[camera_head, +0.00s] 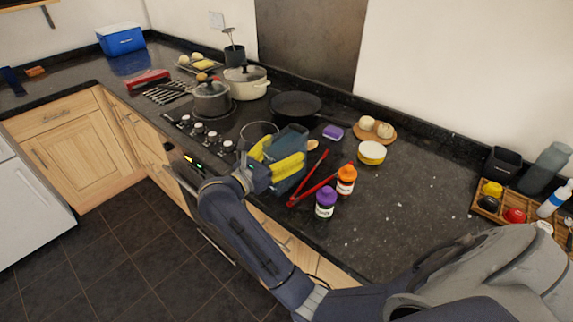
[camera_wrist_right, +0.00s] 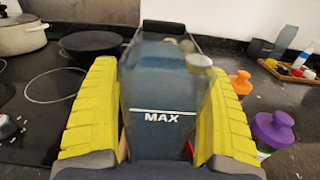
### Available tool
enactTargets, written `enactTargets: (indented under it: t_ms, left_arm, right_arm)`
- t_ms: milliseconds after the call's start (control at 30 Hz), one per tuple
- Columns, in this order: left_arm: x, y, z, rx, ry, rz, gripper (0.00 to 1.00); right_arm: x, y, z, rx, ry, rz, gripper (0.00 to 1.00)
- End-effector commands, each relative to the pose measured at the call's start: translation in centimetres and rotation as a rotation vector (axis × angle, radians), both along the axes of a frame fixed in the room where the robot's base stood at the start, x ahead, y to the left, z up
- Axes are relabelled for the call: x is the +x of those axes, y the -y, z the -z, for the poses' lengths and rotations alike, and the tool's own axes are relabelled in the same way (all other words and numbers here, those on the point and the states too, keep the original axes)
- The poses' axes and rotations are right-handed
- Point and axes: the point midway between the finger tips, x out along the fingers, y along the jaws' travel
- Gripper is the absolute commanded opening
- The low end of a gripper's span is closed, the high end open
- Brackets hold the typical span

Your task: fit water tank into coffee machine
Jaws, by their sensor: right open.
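The water tank (camera_head: 292,138) is a dark, see-through blue-grey box on the counter, beside the cooktop. In the right wrist view the tank (camera_wrist_right: 160,85) stands upright and carries a white MAX line. My right gripper (camera_head: 283,152) has yellow pads, one on each side of the tank. In the right wrist view the gripper (camera_wrist_right: 160,105) is open around the tank, with the pads very close to its sides; I cannot tell whether they touch it. No coffee machine shows in either view. My left gripper is not in view.
A pan (camera_head: 296,105) and pots (camera_head: 211,100) are behind and left.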

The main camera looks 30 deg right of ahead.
Motion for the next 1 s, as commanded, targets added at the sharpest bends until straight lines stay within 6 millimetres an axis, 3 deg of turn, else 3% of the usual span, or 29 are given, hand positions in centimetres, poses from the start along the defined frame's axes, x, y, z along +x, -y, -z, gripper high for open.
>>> enactTargets:
  t_ms: [467, 1000]
  left_arm:
    - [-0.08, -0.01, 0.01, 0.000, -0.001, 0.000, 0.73]
    - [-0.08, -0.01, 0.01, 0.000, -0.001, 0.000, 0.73]
  right_arm:
    - [0.30, 0.95, 0.00, 0.000, -0.001, 0.000, 0.81]
    - [0.29, 0.92, -0.01, -0.001, -0.001, 0.000, 0.18]
